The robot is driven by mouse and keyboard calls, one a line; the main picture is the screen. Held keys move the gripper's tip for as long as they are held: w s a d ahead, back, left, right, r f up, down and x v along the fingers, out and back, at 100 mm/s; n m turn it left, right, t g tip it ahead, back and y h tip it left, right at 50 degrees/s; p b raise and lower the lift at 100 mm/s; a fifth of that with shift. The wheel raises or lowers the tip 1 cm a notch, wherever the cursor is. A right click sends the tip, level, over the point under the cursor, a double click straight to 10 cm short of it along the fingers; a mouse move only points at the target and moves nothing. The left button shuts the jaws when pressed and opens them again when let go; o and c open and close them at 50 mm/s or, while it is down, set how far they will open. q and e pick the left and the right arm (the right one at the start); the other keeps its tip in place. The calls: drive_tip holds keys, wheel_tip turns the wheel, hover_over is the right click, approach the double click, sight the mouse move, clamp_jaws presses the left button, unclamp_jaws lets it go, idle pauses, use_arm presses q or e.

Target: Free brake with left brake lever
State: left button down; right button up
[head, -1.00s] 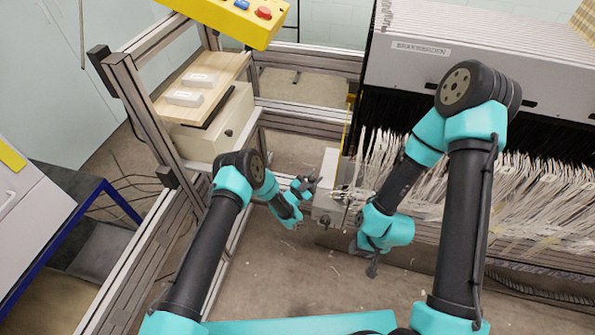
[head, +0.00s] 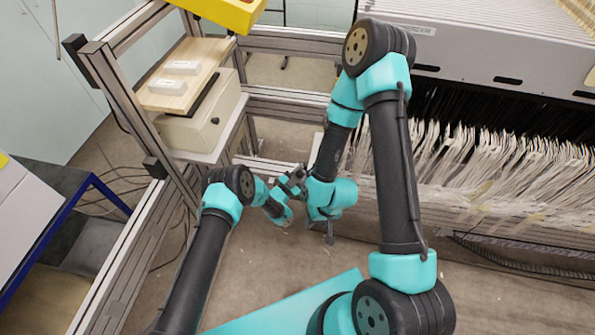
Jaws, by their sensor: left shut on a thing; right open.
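My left gripper (head: 294,181) is shut at the frame beside the loom, just left of my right wrist. It holds a small part there that fits the left brake lever, but the lever is too small and too covered by the fingers and my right arm to make out clearly. My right gripper (head: 330,237) is open, empty and pointing down, below and to the right of the left one, over the floor.
White warp threads (head: 480,170) hang along the loom at right. An aluminium frame (head: 130,100) stands at left, with a wooden shelf (head: 205,60) carrying two white blocks. A yellow control box (head: 222,10) is above. The floor in front is bare.

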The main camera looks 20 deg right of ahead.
use_arm(q)
drive_tip(key=shift+s+f, duration=0.1)
drive_tip(key=shift+f, duration=0.05)
drive_tip(key=c, duration=0.8)
unclamp_jaws()
drive_tip(key=shift+o, duration=0.2)
drive_tip(key=v, duration=1.7)
drive_tip(key=shift+a, duration=0.15)
